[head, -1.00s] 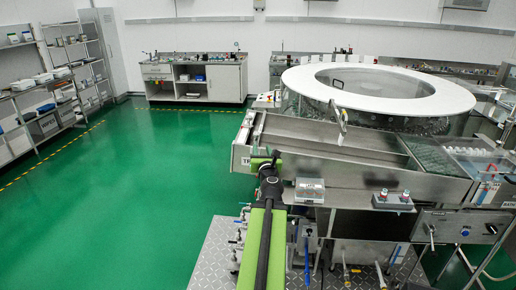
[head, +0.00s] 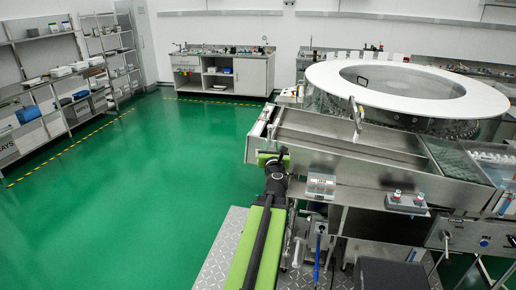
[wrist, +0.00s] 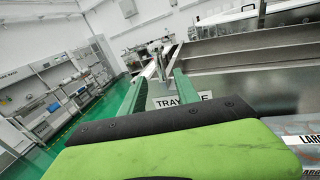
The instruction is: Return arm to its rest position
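My arm (head: 262,240), green with a black strip, reaches forward from the bottom of the head view. My gripper (head: 272,158) is at its far end, beside the front left corner of the steel washer table (head: 345,153). The tray label (wrist: 183,101) on the table front is just beyond the fingers and partly hidden. I cannot tell whether the gripper touches the table.
Green floor (head: 150,190) at left is free. Shelves (head: 50,85) line the left wall.

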